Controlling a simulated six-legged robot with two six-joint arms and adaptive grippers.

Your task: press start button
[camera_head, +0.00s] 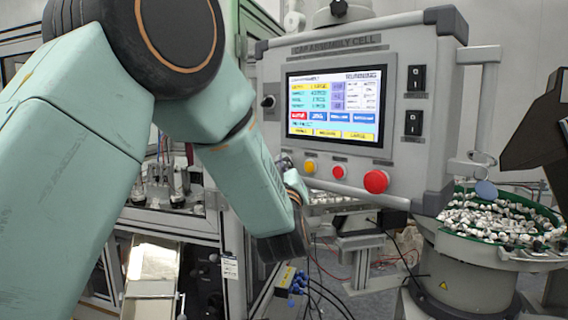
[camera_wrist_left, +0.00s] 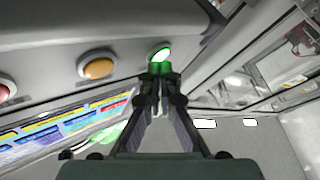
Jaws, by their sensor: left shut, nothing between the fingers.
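The control panel (camera_head: 440,110) has a screen and a row of buttons below it. The green start button (camera_wrist_left: 160,53) is lit in the left wrist view; in the head view my left gripper hides it. My left gripper (camera_wrist_left: 160,72) is shut and empty, its fingertips right at the green button's lower edge; I cannot tell whether they touch it. In the head view the left gripper (camera_head: 287,163) shows partly, at the panel's lower left, left of the yellow button (camera_head: 309,167). My right gripper is not in view.
A red button (camera_head: 338,172) and a larger red button (camera_head: 376,181) sit right of the yellow one. The screen (camera_head: 335,105) is on; its top right seems to read RUNNING. A selector knob (camera_head: 268,101) is left of it. A bowl of caps (camera_head: 495,222) stands at right.

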